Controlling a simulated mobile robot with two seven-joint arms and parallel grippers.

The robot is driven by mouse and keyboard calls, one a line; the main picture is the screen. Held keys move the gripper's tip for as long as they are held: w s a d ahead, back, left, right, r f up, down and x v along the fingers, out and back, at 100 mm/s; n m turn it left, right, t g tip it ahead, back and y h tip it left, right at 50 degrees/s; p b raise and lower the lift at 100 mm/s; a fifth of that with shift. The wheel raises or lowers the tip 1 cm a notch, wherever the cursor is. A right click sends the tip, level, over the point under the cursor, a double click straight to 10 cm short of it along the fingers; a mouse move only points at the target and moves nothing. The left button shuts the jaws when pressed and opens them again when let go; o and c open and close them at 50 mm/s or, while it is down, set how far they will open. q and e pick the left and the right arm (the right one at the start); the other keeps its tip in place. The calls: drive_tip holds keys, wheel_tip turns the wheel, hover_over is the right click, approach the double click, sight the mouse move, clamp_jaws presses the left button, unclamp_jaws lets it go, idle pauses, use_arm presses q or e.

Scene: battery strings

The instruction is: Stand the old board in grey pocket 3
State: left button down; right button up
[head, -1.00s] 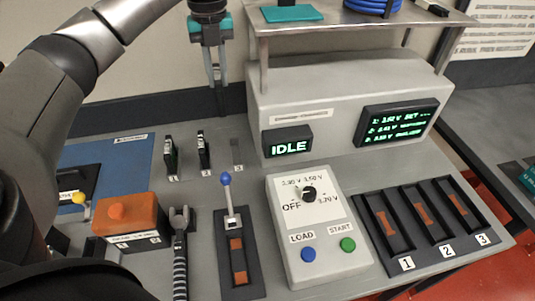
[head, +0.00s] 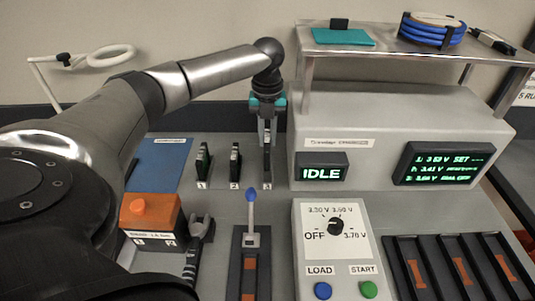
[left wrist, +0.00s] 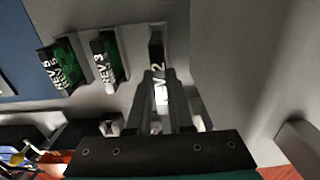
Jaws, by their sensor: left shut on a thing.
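My left gripper (head: 267,138) points down over grey pocket 3 (head: 267,187), the rightmost of the row. It is shut on a thin dark board (head: 267,163), upright with its lower end at the pocket. In the left wrist view this board (left wrist: 157,60) reads "REV 2" and shows beyond the fingers (left wrist: 163,80). I cannot tell how deep it sits. Two green and black boards stand in pocket 1 (head: 203,160) and pocket 2 (head: 236,160). My right gripper is not in view.
A tester box with an "IDLE" display (head: 321,173) stands close on the right, under a metal shelf (head: 400,48). An orange block (head: 150,210), a lever with a blue knob (head: 251,196) and a dial panel (head: 335,240) are in front. A blue mat (head: 160,165) lies left.

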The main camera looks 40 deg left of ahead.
use_arm(q)
wheel_tip(320, 180, down, 6)
drive_tip(key=shift+r+b, duration=0.1)
drive_tip(key=shift+b, duration=0.3)
drive_tip(key=c, duration=0.8)
unclamp_jaws()
wheel_tip(320, 180, up, 12)
drive_tip(key=shift+p, duration=0.8)
